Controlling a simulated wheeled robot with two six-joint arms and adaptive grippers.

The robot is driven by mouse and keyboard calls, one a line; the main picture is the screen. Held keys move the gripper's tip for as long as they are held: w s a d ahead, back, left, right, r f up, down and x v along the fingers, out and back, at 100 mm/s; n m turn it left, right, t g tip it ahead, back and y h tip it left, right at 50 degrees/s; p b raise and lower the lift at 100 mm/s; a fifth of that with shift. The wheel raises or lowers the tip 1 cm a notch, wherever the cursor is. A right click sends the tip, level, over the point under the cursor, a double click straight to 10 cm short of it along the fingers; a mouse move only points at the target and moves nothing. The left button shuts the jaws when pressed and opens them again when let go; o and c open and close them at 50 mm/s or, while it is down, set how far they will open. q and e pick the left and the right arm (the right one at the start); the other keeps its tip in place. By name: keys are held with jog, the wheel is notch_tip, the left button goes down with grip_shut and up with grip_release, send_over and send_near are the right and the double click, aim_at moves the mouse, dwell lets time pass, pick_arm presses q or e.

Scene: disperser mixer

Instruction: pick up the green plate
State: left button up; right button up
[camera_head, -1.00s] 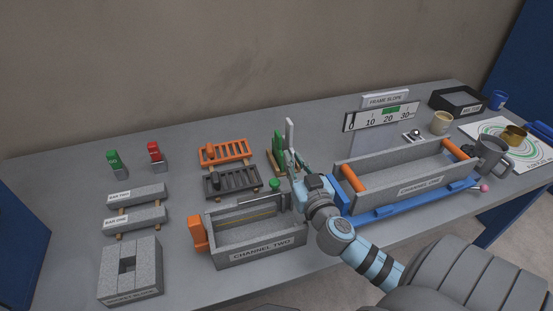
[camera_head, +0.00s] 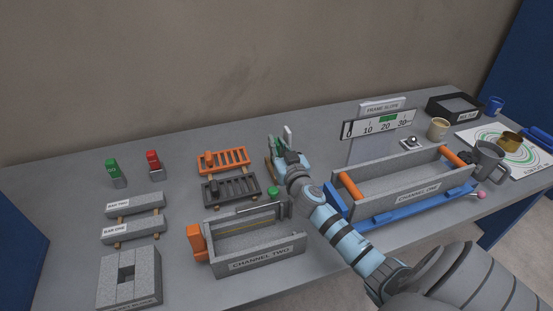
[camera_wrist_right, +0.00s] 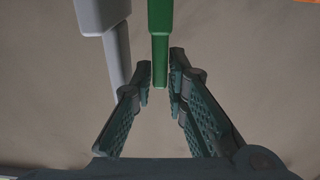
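The green plate (camera_wrist_right: 160,40) is a narrow upright strip in the right wrist view. Its end shows between the two fingertips of my right gripper (camera_wrist_right: 161,72), with small gaps on both sides, so the gripper looks open around it. In the head view the gripper (camera_head: 283,150) is at the wooden holder (camera_head: 269,168) and hides most of the green plate. A grey plate (camera_wrist_right: 105,20) stands beside the green one; its top (camera_head: 288,134) shows above the gripper. My left gripper is out of view.
An orange rack (camera_head: 236,154) and a dark rack (camera_head: 243,187) lie left of the gripper. Channel one (camera_head: 415,196) stands on a blue base to the right.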

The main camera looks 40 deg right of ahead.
grip_shut()
jog(key=shift+r, duration=0.1)
